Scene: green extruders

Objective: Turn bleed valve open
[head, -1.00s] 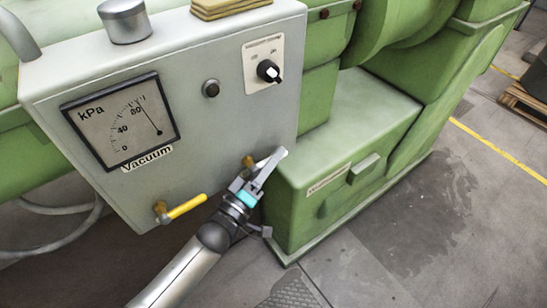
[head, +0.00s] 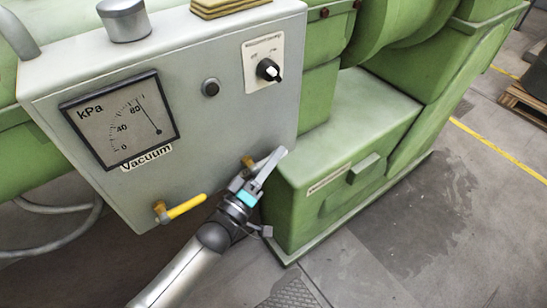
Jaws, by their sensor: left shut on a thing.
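A grey control box has two brass valves low on its front. The left valve (head: 160,209) has a yellow lever (head: 187,206) pointing to the right and slightly up. The right valve (head: 248,162) shows only its brass body; its lever is mostly hidden behind my gripper. No label tells which one is the bleed valve. My left gripper (head: 267,168) comes up from below, right at the right valve near the box's lower right corner. Its fingers are shut on that valve's lever, as far as I can tell. My right gripper is not in view.
The grey box (head: 200,135) carries a kPa vacuum gauge (head: 120,118), a black button (head: 211,87) and a rotary switch (head: 268,69). The green machine base (head: 345,150) stands close to the right of my gripper. Grey floor (head: 400,260) is open at the lower right.

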